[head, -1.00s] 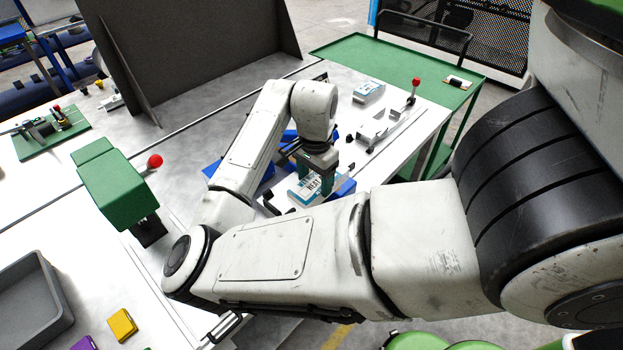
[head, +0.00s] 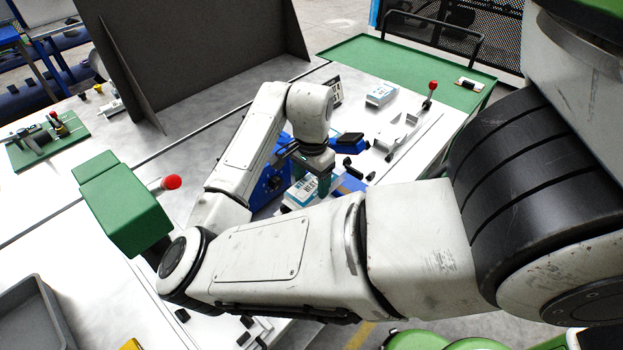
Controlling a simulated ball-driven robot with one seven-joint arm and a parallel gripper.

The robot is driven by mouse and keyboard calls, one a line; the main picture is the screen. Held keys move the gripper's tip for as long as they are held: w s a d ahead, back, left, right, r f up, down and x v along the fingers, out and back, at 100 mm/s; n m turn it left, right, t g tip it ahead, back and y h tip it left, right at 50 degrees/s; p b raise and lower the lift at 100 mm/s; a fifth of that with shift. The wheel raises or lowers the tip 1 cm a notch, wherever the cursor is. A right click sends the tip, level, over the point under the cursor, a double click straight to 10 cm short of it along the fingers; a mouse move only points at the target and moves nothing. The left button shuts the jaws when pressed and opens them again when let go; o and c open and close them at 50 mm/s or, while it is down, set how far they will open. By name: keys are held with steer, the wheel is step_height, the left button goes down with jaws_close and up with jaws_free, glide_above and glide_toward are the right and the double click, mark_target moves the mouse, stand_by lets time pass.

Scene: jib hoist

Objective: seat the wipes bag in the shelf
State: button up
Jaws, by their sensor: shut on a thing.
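My gripper (head: 318,184) points down near the middle of the head view, below the end of my bent arm. It is shut on a white and blue bag with printed lettering, the wipes bag (head: 301,190). My forearm hides the bag's lower part. Blue parts stand close around the bag: a blue body with a round fitting (head: 272,180) on its left and a blue piece (head: 352,182) on its right. They may belong to the shelf, but I cannot tell. I cannot see whether the bag touches them.
A green block-shaped machine (head: 122,203) with a red knob is at left. A grey tray (head: 38,318) sits lower left; a dark upright panel (head: 205,50) stands behind.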

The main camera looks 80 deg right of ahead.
steer(key=shift+f+b, duration=1.55)
steer(key=shift+f, duration=0.75)
steer(key=shift+f, duration=0.3)
steer(key=o, duration=1.1)
step_height(320, 180, up, 11)
steer(key=shift+f+b, duration=0.1)
steer(key=shift+b, duration=0.25)
steer(key=shift+s, duration=0.1)
